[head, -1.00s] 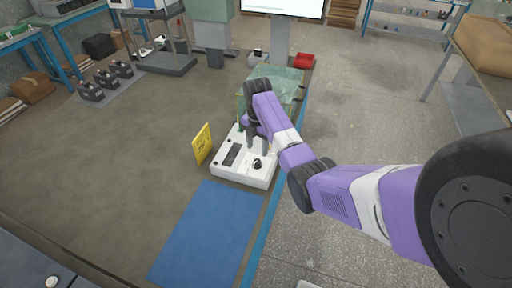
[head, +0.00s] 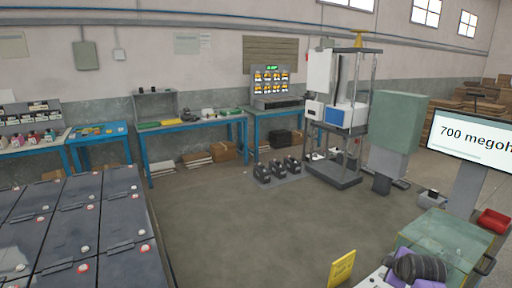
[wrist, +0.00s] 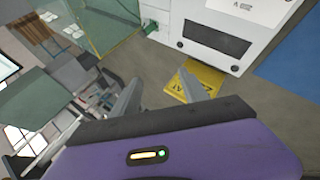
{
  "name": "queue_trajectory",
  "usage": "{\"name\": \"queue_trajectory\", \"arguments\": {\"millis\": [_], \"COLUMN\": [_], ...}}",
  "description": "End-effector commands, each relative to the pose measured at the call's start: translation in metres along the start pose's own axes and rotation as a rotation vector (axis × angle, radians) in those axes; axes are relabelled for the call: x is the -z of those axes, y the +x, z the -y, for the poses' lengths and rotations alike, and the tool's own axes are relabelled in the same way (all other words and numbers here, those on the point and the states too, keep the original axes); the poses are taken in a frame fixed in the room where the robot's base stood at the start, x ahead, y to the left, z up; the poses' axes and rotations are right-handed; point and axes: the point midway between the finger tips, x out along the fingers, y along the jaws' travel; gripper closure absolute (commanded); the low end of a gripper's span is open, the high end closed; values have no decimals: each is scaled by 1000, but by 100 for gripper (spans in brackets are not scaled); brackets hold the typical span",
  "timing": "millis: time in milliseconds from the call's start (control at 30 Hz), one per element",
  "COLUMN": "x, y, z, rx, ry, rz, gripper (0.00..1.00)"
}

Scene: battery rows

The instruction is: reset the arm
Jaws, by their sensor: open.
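My gripper (wrist: 157,90) is open in the wrist view, with its two grey fingers apart and nothing between them. Beyond it are the white device (wrist: 215,35) with a dark panel and the yellow sign (wrist: 200,82). In the head view only a purple and black part of my arm shows at the bottom right edge, over the white device (head: 372,281). My fingers are out of sight there.
A greenish clear box (head: 445,235) stands behind the device. A screen (head: 472,140) reads "700 megoh", cut off. Blue benches (head: 195,128) line the wall. The middle floor is clear.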

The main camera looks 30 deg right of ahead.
Motion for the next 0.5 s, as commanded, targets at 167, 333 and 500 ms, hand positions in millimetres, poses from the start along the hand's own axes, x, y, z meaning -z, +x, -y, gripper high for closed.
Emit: {"name": "queue_trajectory", "arguments": {"millis": [167,333,500], "x": [40,67,80], "y": [-25,-68,-124], "z": [54,105,156], "rx": [-153,-230,-251], "ry": [254,459,627], "rz": [-165,-332,-491], "gripper": [48,48,48]}}
